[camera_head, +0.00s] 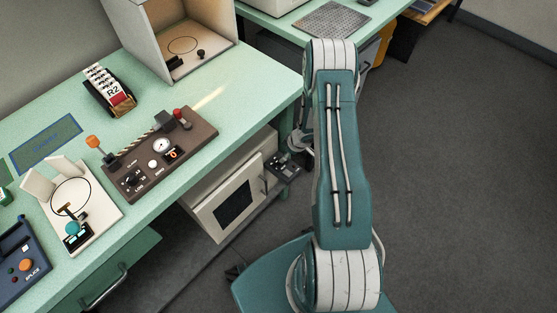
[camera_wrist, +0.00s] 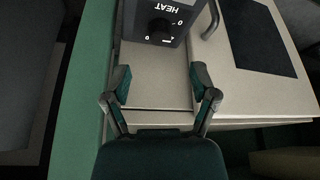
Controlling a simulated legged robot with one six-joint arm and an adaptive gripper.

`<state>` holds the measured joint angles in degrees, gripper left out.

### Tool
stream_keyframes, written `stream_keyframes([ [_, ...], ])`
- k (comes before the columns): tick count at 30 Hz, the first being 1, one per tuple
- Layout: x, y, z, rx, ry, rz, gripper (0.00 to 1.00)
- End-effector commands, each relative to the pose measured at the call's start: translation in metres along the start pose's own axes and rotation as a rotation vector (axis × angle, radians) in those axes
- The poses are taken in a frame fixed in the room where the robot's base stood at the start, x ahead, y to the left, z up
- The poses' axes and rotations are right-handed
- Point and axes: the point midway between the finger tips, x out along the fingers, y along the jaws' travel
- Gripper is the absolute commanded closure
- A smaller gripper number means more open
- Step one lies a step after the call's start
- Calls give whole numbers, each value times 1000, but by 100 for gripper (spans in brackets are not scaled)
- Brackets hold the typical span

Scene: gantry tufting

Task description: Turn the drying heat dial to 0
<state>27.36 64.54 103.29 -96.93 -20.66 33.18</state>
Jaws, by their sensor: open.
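The drying heat dial (camera_wrist: 160,27) is a dark round knob on a dark panel marked HEAT (camera_wrist: 176,9), which appears upside down at the top of the wrist view. Small white marks surround it; I cannot tell for sure which one it points to. In the head view the control panel (camera_head: 283,168) is at the right side of the beige drying cabinet (camera_head: 222,207) under the bench. My gripper (camera_wrist: 160,82) is open and empty, its fingertips apart and short of the dial in the wrist view. In the head view my arm largely hides it.
The cabinet door with a dark window (camera_wrist: 258,30) and a curved handle (camera_wrist: 211,20) is beside the panel. The green bench (camera_head: 235,100) overhangs the cabinet and carries a brown control box (camera_head: 145,175) and an open-fronted box (camera_head: 195,65). The grey floor (camera_head: 450,160) at right is clear.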

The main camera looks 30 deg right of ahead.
Motion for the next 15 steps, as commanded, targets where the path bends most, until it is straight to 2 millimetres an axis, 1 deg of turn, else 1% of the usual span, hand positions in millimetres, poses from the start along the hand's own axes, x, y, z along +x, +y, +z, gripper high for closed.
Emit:
stream_keyframes([
  [1,10,-1,0,1,-1,-2,25],
  [3,23,-1,0,0,-1,-2,25],
  [9,54,0,0,2,-1,-1,25],
  [12,64,0,0,1,0,0,25],
  [15,70,0,0,1,0,1,25],
])
